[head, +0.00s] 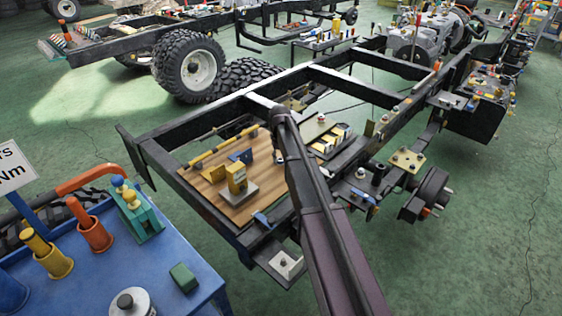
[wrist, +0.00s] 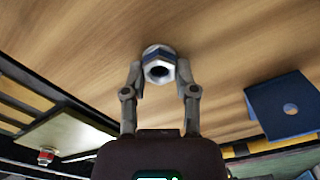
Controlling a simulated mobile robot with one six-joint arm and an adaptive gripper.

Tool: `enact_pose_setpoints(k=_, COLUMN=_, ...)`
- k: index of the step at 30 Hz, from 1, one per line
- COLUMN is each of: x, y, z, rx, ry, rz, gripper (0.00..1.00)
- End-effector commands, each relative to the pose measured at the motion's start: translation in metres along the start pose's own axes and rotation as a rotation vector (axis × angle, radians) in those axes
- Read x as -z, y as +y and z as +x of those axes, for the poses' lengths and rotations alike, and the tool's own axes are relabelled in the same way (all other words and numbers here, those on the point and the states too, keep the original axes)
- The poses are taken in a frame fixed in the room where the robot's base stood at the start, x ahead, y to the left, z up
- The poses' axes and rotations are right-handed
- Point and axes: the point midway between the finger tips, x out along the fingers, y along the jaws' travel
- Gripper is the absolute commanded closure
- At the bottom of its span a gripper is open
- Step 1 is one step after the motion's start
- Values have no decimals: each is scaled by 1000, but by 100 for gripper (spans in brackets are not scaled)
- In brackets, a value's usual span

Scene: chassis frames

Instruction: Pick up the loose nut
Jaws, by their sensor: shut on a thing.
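In the wrist view the loose nut (wrist: 159,53), silver hexagonal with a blue band and a dark hole, sits between the fingertips. My gripper (wrist: 160,76) is shut on it, one finger on each side. The wooden board (wrist: 230,40) fills the view behind the nut; I cannot tell whether the nut touches it. In the head view my dark arm reaches over the wooden board (head: 205,188) on the chassis frame and hides the nut and fingers.
A blue bracket (wrist: 288,106) with a hole lies on the board. A yellow block (head: 237,178) on a grey plate and a yellow-black bar (head: 212,154) are left of my arm. Black chassis rails (head: 195,205) edge the board. A blue cart (head: 180,250) stands at lower left.

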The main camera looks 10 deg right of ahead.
Motion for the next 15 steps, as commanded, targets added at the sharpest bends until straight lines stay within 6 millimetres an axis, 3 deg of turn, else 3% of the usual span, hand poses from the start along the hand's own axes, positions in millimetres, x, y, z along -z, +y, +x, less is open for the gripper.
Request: enact_pose_setpoints(k=15, x=0, y=0, z=-8, rx=0, ry=0, rz=0, gripper=100)
